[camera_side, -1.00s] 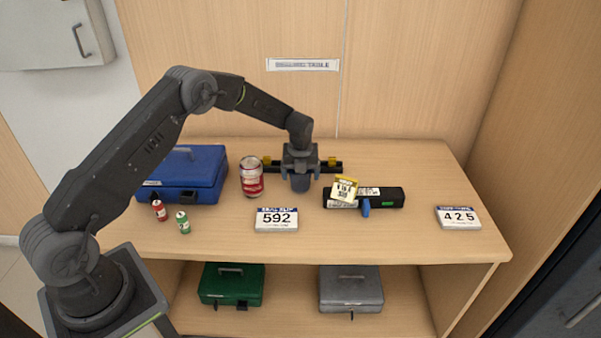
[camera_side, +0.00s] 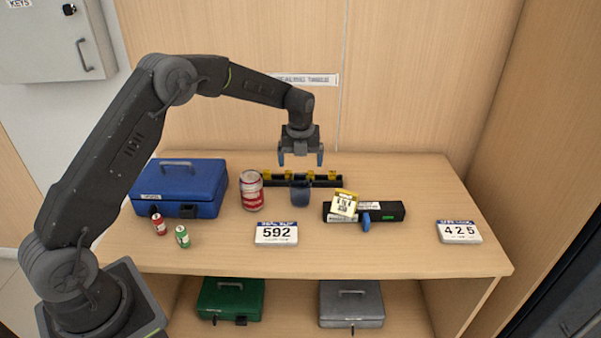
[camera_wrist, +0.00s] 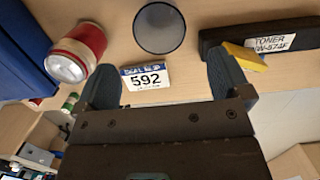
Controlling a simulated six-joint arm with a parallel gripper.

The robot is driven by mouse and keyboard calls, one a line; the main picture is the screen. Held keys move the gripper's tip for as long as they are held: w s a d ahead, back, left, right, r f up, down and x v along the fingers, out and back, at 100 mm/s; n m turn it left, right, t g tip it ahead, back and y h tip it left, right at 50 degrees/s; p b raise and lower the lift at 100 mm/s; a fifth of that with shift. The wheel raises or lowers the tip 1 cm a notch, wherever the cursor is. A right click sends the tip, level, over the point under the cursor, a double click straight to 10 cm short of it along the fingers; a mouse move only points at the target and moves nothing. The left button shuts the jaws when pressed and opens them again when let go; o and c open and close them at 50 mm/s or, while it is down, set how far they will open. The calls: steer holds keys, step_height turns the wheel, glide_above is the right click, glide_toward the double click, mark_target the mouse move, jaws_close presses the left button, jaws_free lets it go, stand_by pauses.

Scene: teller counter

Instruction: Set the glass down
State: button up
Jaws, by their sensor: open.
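The glass (camera_side: 301,196) is a dark blue-grey tumbler standing upright on the counter, in front of the black rack with yellow pieces. In the wrist view the glass (camera_wrist: 159,28) shows from above as a grey round rim at the top middle, beyond the fingertips. My gripper (camera_side: 301,160) is open and empty above the glass, apart from it. In the wrist view my gripper (camera_wrist: 167,80) has its two blue-grey fingers spread wide with nothing between them but the counter and a number card.
A red-and-white can (camera_side: 251,191) stands left of the glass, with a blue cash box (camera_side: 180,188) beyond. A black toner box (camera_side: 385,212) with a yellow tag lies right. A card "592" (camera_side: 276,233) sits in front; a card "425" (camera_side: 459,232) is far right.

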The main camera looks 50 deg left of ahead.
steer(key=s+d+r+n+t, duration=0.1)
steer(key=s+d+r+n, duration=0.2)
steer(key=s+r+n, duration=0.5)
steer(key=s+d+r+n+t, duration=0.1)
steer(key=s+d+r+n, duration=0.4)
steer(key=r, duration=0.4)
steer(key=s+d+n+t+h, duration=0.1)
steer(key=s+d+n+t, duration=0.1)
steer(key=s+n, duration=1.1)
steer(key=s+d, duration=0.1)
steer(key=s, duration=0.8)
steer(key=shift+s+d+r+n+t, duration=0.2)
steer(key=shift+s+r+n+t, duration=0.1)
steer(key=shift+s+n, duration=0.1)
